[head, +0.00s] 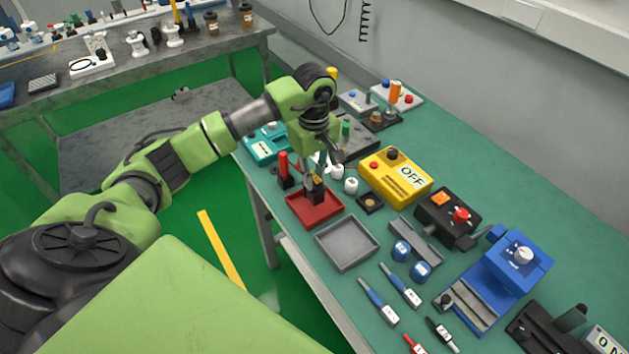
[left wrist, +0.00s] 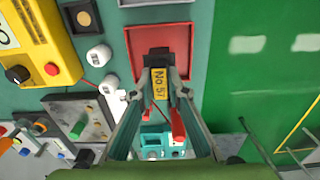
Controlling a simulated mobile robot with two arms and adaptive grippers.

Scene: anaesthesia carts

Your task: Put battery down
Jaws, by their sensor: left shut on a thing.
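The battery (head: 317,193) is a dark block with a yellow label. It is at the red tray (head: 312,214), and in the left wrist view the label on the battery (left wrist: 159,82) reads something like "No 5". My left gripper (head: 319,177) points down and is shut on the battery. In the left wrist view the fingers of the left gripper (left wrist: 160,88) sit on both sides of it, with the red tray (left wrist: 141,42) beneath. I cannot tell whether the battery touches the tray floor. My right gripper is not in view.
An empty grey tray (head: 346,243) lies beside the red one. A red-handled item (head: 284,165) stands close behind the gripper. White cylinders (head: 351,186) and a yellow "OFF" box (head: 396,177) are to the right. Blue screwdrivers (head: 379,303) lie nearer the front.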

